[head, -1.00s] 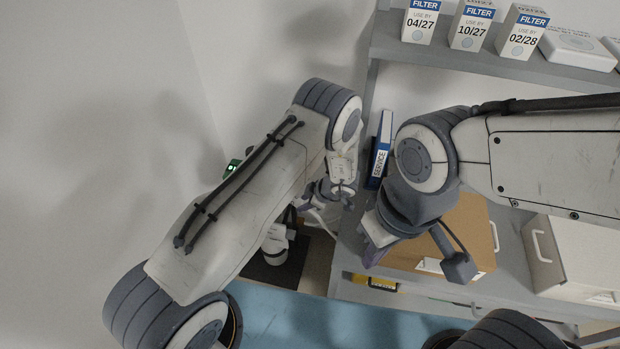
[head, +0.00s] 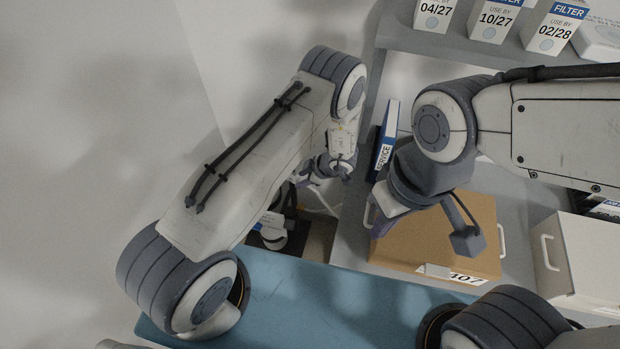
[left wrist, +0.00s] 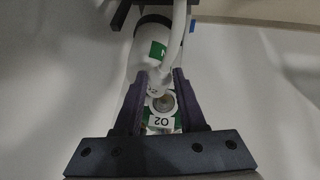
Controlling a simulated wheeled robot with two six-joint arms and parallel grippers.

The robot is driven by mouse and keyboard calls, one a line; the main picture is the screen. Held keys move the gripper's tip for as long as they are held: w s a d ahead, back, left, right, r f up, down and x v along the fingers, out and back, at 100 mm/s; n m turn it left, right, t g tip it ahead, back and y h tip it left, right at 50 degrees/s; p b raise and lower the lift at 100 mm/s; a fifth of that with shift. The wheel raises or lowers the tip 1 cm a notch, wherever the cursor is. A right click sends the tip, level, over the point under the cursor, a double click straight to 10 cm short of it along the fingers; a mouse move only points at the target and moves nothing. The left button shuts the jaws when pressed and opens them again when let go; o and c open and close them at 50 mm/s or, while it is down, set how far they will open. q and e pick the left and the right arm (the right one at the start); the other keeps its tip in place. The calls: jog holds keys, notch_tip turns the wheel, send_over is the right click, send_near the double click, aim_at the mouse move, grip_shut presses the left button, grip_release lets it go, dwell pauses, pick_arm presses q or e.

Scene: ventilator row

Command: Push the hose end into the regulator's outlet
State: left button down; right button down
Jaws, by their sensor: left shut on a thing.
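My left gripper (left wrist: 158,92) is shut on the white hose end (left wrist: 156,82), which the fingers partly hide. A white hose (left wrist: 178,40) curves down to it from the top. Close by, between the fingers, is a round brass-coloured outlet (left wrist: 163,103) on a part with a white O2 label (left wrist: 160,124). I cannot tell whether the hose end touches the outlet or sits in it. In the head view my left gripper (head: 318,172) is small and partly hidden by my arm. My right gripper (head: 384,222) is by the cardboard box; its jaw opening is not clear.
A white bottle with a green label (left wrist: 158,52) stands behind the hose. In the head view a blue service binder (head: 387,140), cardboard box (head: 440,235) and white bin (head: 580,265) stand on the grey shelf at right. Filter boxes (head: 495,18) stand above. A plain wall is at left.

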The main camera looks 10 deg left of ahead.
pick_arm(q)
jog(key=shift+a, duration=1.1)
jog(key=shift+w+r+n+g, duration=0.15)
jog(key=shift+n+g, duration=0.15)
jog(key=shift+n, duration=0.3)
jog(key=shift+w+a+n+g+p, duration=0.15)
jog(key=shift+n+g+p, duration=0.3)
jog(key=shift+n, duration=0.55)
jog(key=shift+a, duration=1.3)
